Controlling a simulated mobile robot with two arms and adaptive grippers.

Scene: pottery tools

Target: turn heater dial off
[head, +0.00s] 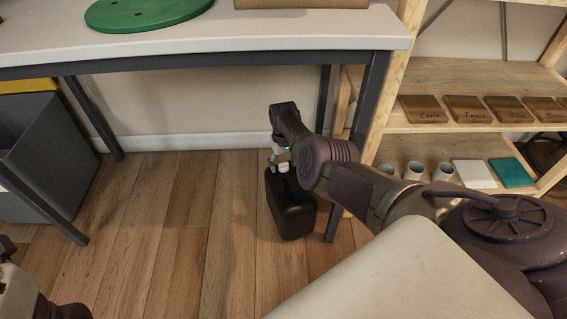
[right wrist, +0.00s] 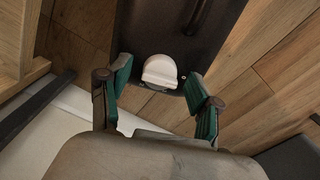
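The heater is a black upright box (head: 290,208) on the wooden floor under the table; its dark top also shows in the right wrist view (right wrist: 180,30). The white rounded dial (right wrist: 160,72) sits at the heater's near end in that view. My right gripper (right wrist: 158,74) is open, with a green-padded finger on each side of the dial and gaps between pads and dial. In the head view my right gripper (head: 281,158) is just above the heater, partly hidden by its own wrist. Only a bit of my left arm shows at the lower left; its gripper is out of view.
The table (head: 230,50) with dark legs stands over the heater, one leg close on its right. A wooden shelf (head: 480,80) with plaques, cups and boxes stands at right. A grey bin (head: 50,140) is at left. The floor left of the heater is clear.

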